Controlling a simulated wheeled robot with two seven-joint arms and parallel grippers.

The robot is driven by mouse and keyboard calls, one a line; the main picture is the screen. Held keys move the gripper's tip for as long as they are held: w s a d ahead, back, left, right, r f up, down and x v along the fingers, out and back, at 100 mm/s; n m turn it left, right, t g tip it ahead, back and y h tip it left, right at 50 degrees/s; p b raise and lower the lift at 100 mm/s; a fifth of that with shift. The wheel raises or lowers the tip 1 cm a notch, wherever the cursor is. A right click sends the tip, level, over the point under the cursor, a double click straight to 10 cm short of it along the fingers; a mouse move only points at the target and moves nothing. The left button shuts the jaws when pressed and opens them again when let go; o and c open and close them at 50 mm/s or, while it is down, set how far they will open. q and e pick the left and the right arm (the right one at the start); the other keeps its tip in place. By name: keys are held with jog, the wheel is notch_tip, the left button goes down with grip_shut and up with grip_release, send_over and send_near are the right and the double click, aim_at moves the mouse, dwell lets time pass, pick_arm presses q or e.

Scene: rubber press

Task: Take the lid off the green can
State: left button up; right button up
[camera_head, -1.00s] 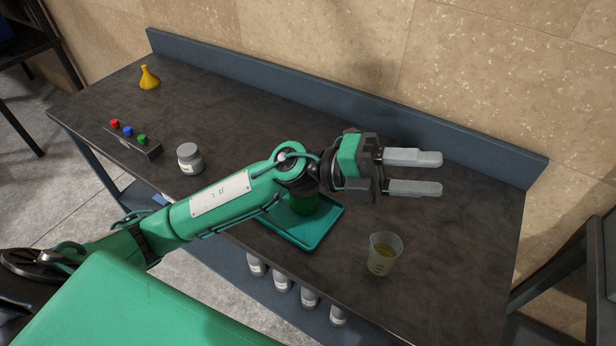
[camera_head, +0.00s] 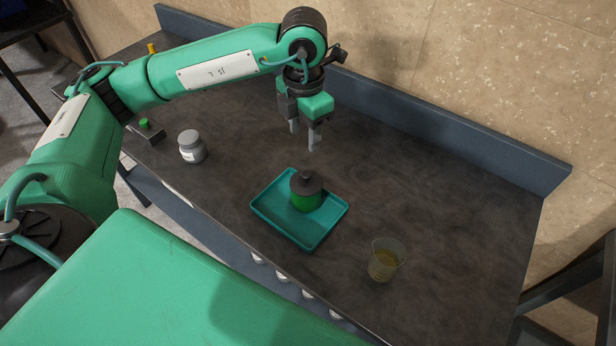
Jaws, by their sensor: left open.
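The green can (camera_head: 307,202) stands upright in a teal tray (camera_head: 270,222) near the middle of the table. Its dark lid (camera_head: 307,182), with a small knob on top, sits on the can. My left gripper (camera_head: 303,140) points down, open and empty, above the table behind the tray. It is apart from the can and its lid. My right gripper is not in view.
A beaker with yellowish liquid (camera_head: 384,262) stands right of the tray. A grey jar (camera_head: 191,147) stands to the left. A button box (camera_head: 149,134) is partly behind my arm. A raised ledge (camera_head: 450,118) runs along the table's back. The table right of the gripper is clear.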

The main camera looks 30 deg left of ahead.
pick_arm(q)
jog(key=p, duration=0.2)
send_over(307, 173)
jog(key=f, duration=0.7)
jog(key=shift+s+a+f, duration=0.1)
jog(key=shift+s+f, duration=0.25)
jog(key=shift+f, duration=0.05)
jog(key=shift+f+p, duration=0.5)
jog(key=f, duration=0.1)
jog(key=f+p, duration=0.1)
jog(key=f, duration=0.1)
jog(key=shift+w+f+p, duration=0.2)
jog(key=shift+w+p, duration=0.05)
jog(key=shift+p, duration=0.1)
jog(key=shift+f, duration=0.45)
jog(key=shift+c, duration=0.5)
grip_shut()
